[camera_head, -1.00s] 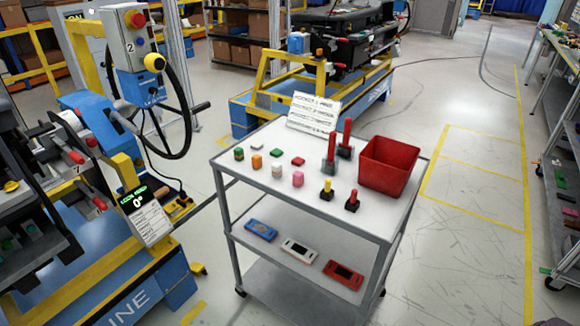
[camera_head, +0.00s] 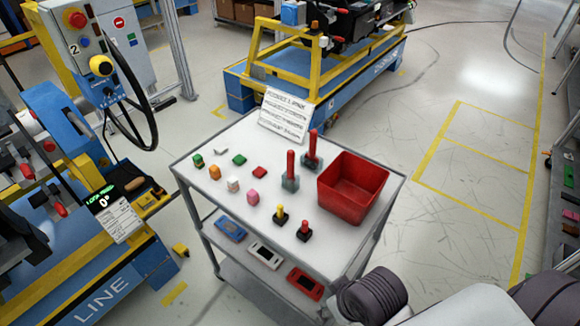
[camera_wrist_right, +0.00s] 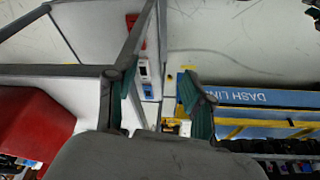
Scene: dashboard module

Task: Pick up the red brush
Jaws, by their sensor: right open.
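A small brush with a red handle and a black base (camera_head: 304,230) stands upright near the front edge of the cart top in the head view. A matching one with a yellow handle (camera_head: 280,214) stands just left of it. I cannot make out the red brush in the right wrist view. My right gripper (camera_wrist_right: 160,98) is open and empty there, its green-padded fingers apart. In the head view only part of my right arm shows at the lower right, away from the brush. My left gripper is not in view.
The grey cart (camera_head: 215,250) carries a red bin (camera_head: 345,203) right of the brush and two tall red-handled tools (camera_head: 290,175) behind it. Several small coloured blocks (camera_head: 233,185) lie to the left. A sign (camera_head: 286,117) stands at the back. Floor right of the cart is clear.

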